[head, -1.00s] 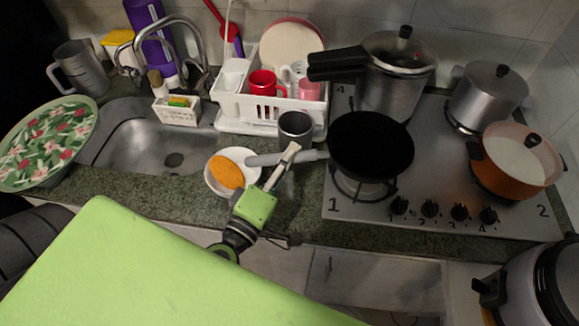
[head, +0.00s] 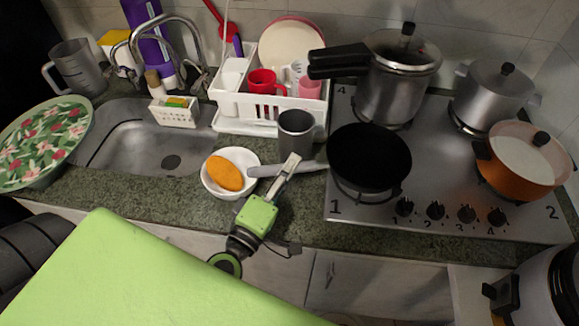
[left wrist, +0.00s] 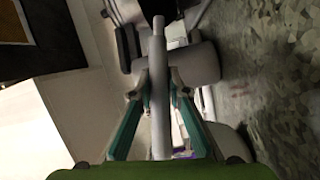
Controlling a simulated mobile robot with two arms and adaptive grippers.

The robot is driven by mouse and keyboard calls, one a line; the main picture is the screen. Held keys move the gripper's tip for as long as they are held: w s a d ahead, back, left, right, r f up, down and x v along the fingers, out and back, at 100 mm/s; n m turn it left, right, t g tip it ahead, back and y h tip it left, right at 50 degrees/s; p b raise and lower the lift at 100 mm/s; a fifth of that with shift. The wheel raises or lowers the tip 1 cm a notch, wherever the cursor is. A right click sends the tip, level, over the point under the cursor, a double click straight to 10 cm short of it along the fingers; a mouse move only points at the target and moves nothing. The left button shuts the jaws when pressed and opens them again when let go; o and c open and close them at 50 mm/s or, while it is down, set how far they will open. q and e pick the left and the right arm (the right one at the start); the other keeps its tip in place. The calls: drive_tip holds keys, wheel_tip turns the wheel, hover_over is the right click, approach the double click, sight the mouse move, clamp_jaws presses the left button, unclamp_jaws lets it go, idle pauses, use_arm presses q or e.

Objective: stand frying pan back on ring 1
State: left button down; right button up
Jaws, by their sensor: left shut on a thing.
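The black frying pan (head: 369,157) is at the left front of the hob, over ring 1 (head: 374,196), whose dark grate shows below the pan's near edge. I cannot tell whether the pan touches the grate. Its grey handle (head: 312,167) points left over the counter. My left gripper (head: 290,165) is shut on the handle; the left wrist view shows the fingers (left wrist: 158,90) on either side of the grey handle (left wrist: 158,125). My right gripper is not in view.
A grey cup (head: 296,134) stands just behind the handle. A white bowl (head: 229,191) with an orange thing is left of my gripper. A pressure cooker (head: 392,80) is behind the pan, an orange pot (head: 520,172) at right. A dish rack (head: 232,105) stands behind.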

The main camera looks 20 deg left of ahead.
use_arm(q)
drive_tip(key=c, duration=1.9)
unclamp_jaws()
drive_tip(key=shift+r+p, duration=0.35)
drive_tip(key=shift+p, duration=0.05)
drive_tip(key=shift+r+p, duration=0.35)
drive_tip(key=shift+r, duration=0.1)
drive_tip(key=shift+s+f+b, duration=0.65)
drive_tip(key=shift+s+b, duration=0.25)
drive_tip(key=s+b, duration=0.1)
drive_tip(key=s, duration=0.2)
drive_tip(key=s+b, duration=0.2)
drive_tip(key=s, duration=0.1)
drive_tip(key=s+b, duration=0.1)
drive_tip(key=s, duration=0.2)
drive_tip(key=shift+a+f, duration=0.1)
drive_tip(key=shift+a, duration=0.15)
drive_tip(key=shift+s+a+r+b, duration=0.1)
drive_tip(key=shift+s+r+b, duration=0.1)
drive_tip(key=shift+s+b, duration=0.35)
drive_tip(key=shift+s, duration=0.1)
